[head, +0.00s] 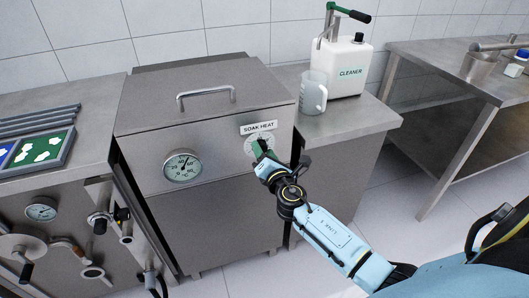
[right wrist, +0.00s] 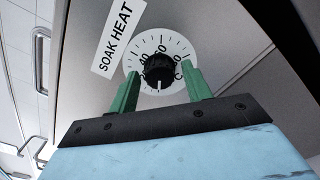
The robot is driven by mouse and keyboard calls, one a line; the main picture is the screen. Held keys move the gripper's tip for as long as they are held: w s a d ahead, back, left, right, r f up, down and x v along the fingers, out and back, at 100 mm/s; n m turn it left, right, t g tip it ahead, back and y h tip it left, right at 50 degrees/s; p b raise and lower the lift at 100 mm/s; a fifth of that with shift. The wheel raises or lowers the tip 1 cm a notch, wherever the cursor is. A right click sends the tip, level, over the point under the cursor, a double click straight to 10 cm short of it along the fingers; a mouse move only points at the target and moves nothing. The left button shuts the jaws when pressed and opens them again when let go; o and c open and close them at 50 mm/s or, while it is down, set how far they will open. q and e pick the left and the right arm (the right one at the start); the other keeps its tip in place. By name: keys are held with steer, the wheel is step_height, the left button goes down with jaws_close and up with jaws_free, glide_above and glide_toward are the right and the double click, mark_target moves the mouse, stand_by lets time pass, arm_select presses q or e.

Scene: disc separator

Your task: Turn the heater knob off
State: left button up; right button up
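The heater knob (right wrist: 160,74) is black and sits on a round white dial (right wrist: 137,62) under a SOAK HEAT label (right wrist: 118,38). Its white mark points toward the bottom of the right wrist view. In the head view the dial (head: 250,146) is on the front of a steel soak tank (head: 220,135), and my gripper partly covers it. My right gripper (right wrist: 162,89) is open, with one green finger on each side of the knob. I cannot tell whether the fingers touch it. In the head view, my right gripper (head: 261,148) is at the dial. My left gripper is not in view.
A temperature gauge (head: 183,165) is left of the dial on the tank front. The lid handle (head: 207,92) is above. A clear jug (head: 313,92) and a cleaner container (head: 345,65) stand on the right counter. Valves (head: 100,222) stick out at lower left.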

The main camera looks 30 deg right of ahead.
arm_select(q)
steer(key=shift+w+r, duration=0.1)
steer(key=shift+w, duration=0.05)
arm_select(e)
steer(key=shift+o, duration=0.3)
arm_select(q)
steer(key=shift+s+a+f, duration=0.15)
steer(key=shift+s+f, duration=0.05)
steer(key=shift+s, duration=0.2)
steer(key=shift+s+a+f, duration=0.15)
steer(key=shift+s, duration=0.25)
arm_select(e)
steer(key=v, duration=1.3)
steer(key=shift+s, duration=0.2)
